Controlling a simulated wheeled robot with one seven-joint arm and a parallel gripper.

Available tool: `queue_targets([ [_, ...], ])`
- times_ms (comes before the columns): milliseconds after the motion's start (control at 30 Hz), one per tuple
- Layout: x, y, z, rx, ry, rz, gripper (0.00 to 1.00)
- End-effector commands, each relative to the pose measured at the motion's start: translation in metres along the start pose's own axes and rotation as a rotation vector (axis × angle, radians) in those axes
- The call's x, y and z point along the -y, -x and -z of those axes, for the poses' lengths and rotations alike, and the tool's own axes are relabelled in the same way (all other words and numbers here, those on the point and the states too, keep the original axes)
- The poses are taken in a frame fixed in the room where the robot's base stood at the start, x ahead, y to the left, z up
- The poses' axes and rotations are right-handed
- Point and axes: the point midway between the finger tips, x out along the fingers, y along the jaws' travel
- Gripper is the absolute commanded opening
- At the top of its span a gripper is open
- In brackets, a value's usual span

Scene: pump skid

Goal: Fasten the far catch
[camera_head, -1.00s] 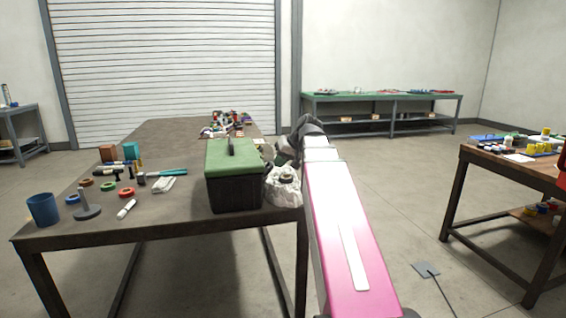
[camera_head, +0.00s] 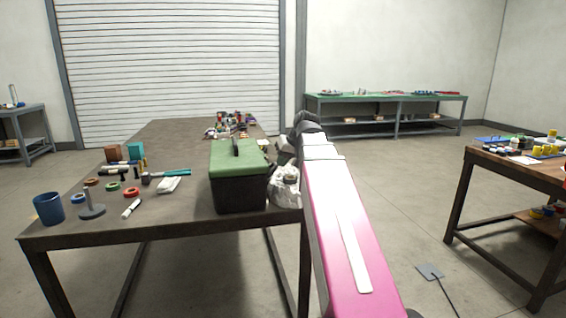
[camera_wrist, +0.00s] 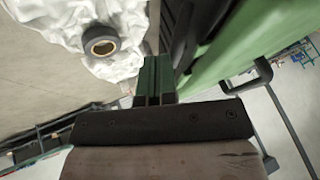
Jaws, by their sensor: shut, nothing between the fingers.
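The toolbox (camera_head: 240,193), with a dark body and a green lid (camera_head: 236,160), stands at the right end of the near table edge. Its lid looks closed in the head view. In the wrist view the green lid (camera_wrist: 245,35) fills the upper right, with the dark side beside it. My gripper (camera_wrist: 155,65) is shut and empty, its fingertips close to that dark side; I cannot tell whether they touch it. In the head view my pink arm reaches past the box's right side and the fingers are hidden. I cannot make out the far catch clearly in either view.
A crumpled white bag or cloth (camera_head: 284,190) with a dark roll (camera_wrist: 101,41) lies against the box's right side, close to my gripper. Tools, tape rings and a blue cup (camera_head: 48,208) lie left of the box. Open floor lies right of the table.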

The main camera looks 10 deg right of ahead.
Motion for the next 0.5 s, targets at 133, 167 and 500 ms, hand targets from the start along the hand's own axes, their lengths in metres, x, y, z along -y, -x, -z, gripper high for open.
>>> queue_targets([
  [133, 0.004, 0.001, 0.001, 0.009, 0.019, -0.038, 0.0],
  [167, 0.005, 0.001, 0.002, 0.011, 0.024, -0.048, 0.0],
  [500, 0.023, 0.004, 0.007, 0.058, 0.118, -0.255, 0.0],
])
